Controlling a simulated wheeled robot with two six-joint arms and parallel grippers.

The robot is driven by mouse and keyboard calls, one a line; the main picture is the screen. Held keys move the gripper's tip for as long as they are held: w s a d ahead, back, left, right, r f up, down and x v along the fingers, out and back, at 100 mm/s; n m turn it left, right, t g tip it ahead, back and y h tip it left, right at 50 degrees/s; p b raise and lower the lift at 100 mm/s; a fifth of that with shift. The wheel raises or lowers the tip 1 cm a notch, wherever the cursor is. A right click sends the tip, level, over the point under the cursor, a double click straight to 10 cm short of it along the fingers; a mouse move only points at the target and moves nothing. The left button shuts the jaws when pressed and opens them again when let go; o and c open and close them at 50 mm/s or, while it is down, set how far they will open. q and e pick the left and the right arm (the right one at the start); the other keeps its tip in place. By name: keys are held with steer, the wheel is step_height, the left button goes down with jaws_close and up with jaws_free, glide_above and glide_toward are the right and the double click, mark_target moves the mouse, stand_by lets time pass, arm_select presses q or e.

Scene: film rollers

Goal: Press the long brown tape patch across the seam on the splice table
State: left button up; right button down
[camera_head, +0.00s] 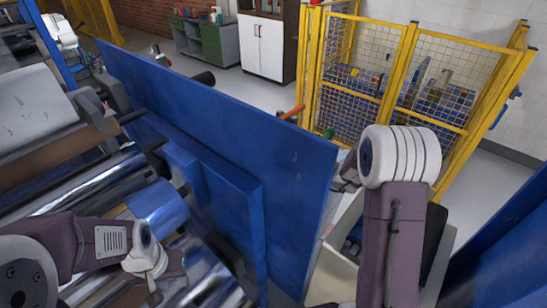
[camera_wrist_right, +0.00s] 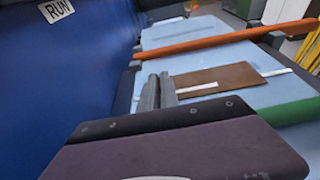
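In the right wrist view, the brown tape patch (camera_wrist_right: 222,78) lies on the light blue surface of the splice table (camera_wrist_right: 195,36). A white strip (camera_wrist_right: 275,72) runs out from its right edge, and a shorter white strip (camera_wrist_right: 197,88) shows at its near left. My right gripper (camera_wrist_right: 158,88) has its dark fingers close together at the patch's left end; I cannot tell whether they touch it. In the head view, the right arm hides its fingers. My left gripper (camera_head: 158,280) is at the lower left above shiny rollers, its fingers too unclear to read.
An orange bar (camera_wrist_right: 230,40) crosses the table beyond the patch, and a green piece (camera_wrist_right: 295,112) lies at the right. A tall blue panel (camera_head: 270,140) stands between the rollers (camera_head: 75,195) and my right arm. A yellow mesh cage (camera_head: 400,70) stands behind.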

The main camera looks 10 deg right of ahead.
steer(key=shift+f, duration=0.3)
stand_by(0.6)
steer(key=c, duration=1.5)
jaws_free()
steer(key=shift+s, duration=0.1)
steer(key=shift+c, duration=0.2)
steer(key=shift+o, duration=0.5)
steer(key=o, duration=0.4)
steer(key=shift+o, duration=0.2)
steer(key=shift+r, duration=0.15)
steer(key=shift+r+p, duration=2.15)
steer(key=shift+r, duration=1.3)
